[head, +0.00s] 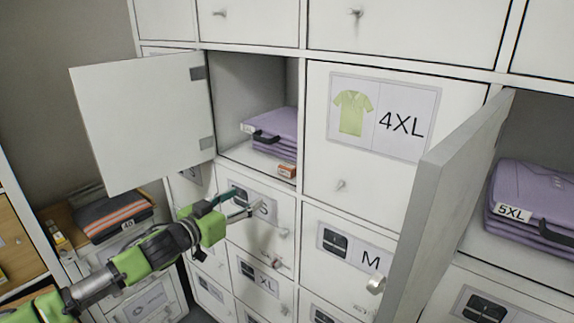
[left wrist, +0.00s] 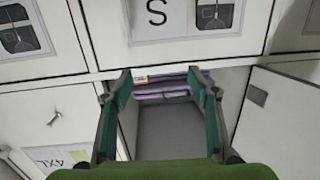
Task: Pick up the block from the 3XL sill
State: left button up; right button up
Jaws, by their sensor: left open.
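A small orange-and-white block (head: 287,170) sits at the front right of the open compartment's sill (head: 243,157), in front of folded purple garments (head: 275,125). In the left wrist view, which is upside down, the block (left wrist: 141,78) shows small by the left finger, with the garments (left wrist: 172,84) behind. My left gripper (head: 238,203) is open and empty, below and left of the block, in front of the S drawer. Its fingers (left wrist: 160,82) frame the compartment opening. No 3XL label is readable. My right gripper is not in view.
The compartment's door (head: 145,120) stands open to the left. Another open door (head: 445,205) juts out at the right, beside a 5XL compartment with purple garments (head: 530,200). The closed 4XL door (head: 325,175) lies between. Dark striped clothing (head: 112,215) lies at lower left.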

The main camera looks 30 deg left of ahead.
pick_arm(q)
jog(key=m+h, duration=0.1)
jog(key=h, duration=0.1)
send_near(286, 166)
jog(key=shift+t+y, duration=0.3)
jog(key=shift+t, duration=0.1)
jog(key=w, duration=0.1)
jog(key=w+d+p, duration=0.1)
jog(key=w, duration=0.1)
jog(key=w+f, duration=0.1)
jog(key=w, duration=0.1)
jog(key=shift+w+d, duration=0.2)
jog(key=shift+w+r+p, duration=0.15)
jog(key=shift+w+p, duration=0.2)
jog(key=shift+p, duration=0.1)
jog(key=w+p, duration=0.2)
jog(key=w, duration=0.1)
jog(key=shift+w, duration=0.4)
jog(key=shift+w+f, duration=0.3)
jog(key=shift+w, duration=0.1)
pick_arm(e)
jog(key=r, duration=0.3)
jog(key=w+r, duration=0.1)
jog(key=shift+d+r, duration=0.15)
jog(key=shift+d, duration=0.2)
pick_arm(q)
jog(key=shift+c, duration=0.3)
jog(key=c, duration=1)
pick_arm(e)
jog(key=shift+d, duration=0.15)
